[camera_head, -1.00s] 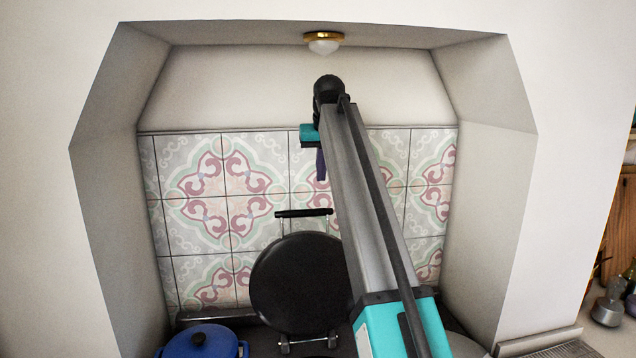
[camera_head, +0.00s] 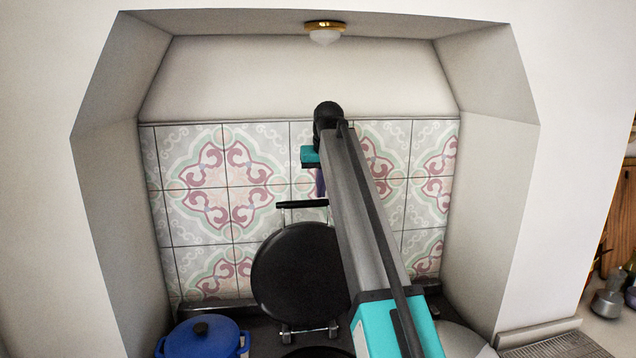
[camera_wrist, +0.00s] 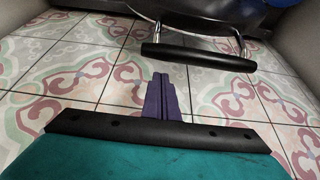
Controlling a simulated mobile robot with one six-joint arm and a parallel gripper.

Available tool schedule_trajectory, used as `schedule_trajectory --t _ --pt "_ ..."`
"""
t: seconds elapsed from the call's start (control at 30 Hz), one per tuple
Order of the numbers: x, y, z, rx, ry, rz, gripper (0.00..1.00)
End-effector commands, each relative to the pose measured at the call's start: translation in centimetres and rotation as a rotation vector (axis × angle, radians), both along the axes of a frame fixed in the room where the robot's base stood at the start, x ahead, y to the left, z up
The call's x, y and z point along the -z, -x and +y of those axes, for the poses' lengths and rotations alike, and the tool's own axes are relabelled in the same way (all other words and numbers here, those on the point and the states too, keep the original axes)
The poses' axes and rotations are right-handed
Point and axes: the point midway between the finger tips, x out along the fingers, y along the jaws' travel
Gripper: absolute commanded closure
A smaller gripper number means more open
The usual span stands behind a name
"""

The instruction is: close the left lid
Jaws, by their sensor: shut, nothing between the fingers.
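The left lid (camera_head: 300,277) is a round black stove lid standing upright, open, on its hinge at the back of the range. Its black bar handle (camera_head: 302,204) is at the top, in front of the tiles. The same handle (camera_wrist: 198,56) runs across the upper part of the wrist view on two metal posts. My gripper (camera_wrist: 160,76) has purple fingers, shut and empty, with their tips apart from the handle in the picture. In the head view the fingers (camera_head: 320,183) show beside the arm, above and right of the handle; the arm hides part of the view.
A blue lidded pot (camera_head: 203,341) stands on the range left of the lid. The tiled back wall (camera_head: 205,190) is close behind, and the alcove's side walls (camera_head: 118,215) bound the space. A ceiling lamp (camera_head: 325,32) hangs above.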

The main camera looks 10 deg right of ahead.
Motion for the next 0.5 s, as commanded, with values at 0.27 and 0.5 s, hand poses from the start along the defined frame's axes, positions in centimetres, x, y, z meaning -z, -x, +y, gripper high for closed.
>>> schedule_trajectory --t 0.27,0.5 --pt "0.1 1.7 0.1 -0.001 0.000 0.000 1.00" --pt "0.2 2.1 0.1 -0.001 0.000 0.000 1.00"
